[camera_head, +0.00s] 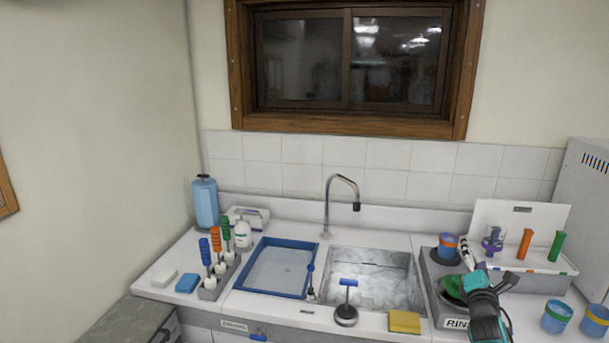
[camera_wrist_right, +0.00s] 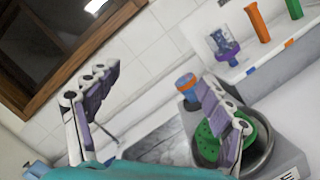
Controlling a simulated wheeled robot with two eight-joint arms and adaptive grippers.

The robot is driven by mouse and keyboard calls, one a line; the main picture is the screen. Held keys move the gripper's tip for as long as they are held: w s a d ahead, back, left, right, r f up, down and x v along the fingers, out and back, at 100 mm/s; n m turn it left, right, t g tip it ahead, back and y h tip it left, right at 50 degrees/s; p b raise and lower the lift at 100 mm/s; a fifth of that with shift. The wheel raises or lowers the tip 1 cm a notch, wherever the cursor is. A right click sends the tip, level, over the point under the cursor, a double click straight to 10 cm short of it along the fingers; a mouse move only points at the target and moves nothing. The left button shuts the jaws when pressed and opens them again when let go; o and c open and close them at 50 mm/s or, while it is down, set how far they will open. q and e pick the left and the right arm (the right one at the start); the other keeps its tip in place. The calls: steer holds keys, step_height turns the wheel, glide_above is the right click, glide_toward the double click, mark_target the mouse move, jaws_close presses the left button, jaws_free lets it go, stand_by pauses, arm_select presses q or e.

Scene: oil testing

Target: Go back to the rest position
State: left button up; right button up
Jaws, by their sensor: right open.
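My right gripper (camera_head: 488,264) is open and empty above the rinse station at the right of the counter. In the right wrist view its two fingers stand wide apart with nothing between the tips (camera_wrist_right: 160,78). One finger partly covers a green perforated disc (camera_wrist_right: 206,142) in a round metal bowl (camera_wrist_right: 262,150); I cannot tell whether the finger is above it or touching it. The green disc (camera_head: 453,288) also shows beside my gripper in the head view. My left gripper is not in view.
A white rack (camera_head: 520,215) with orange and green tubes stands behind my right gripper. A blue and orange cup (camera_head: 447,246) is close by, and two cups (camera_head: 556,317) (camera_head: 595,321) stand at the right. The sink (camera_head: 375,265) and faucet (camera_head: 328,215) lie left.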

arm_select(q)
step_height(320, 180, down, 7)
steer(key=b, duration=0.6)
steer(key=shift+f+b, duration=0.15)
steer(key=shift+b, duration=0.25)
arm_select(e)
steer(key=s+a+f+m+g+y, duration=0.2)
steer(key=s+a+f+m+g, duration=0.1)
steer(key=s+a+f+m, duration=0.4)
steer(key=s+a+f+m+g+y, duration=0.2)
steer(key=s+a+f+m+g, duration=0.2)
steer(key=s+a+f+m, duration=0.3)
steer(key=s+a+f+m+g+y, duration=0.2)
steer(key=s+a+f+m+g, duration=0.2)
steer(key=s+a, duration=1)
steer(key=s+f+m, duration=0.3)
steer(key=s+f, duration=0.1)
steer(key=s, duration=0.2)
steer(key=shift+a+f+m+y, duration=0.3)
steer(key=shift+f+m, duration=0.1)
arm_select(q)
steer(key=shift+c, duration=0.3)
arm_select(e)
steer(key=shift+c, duration=0.3)
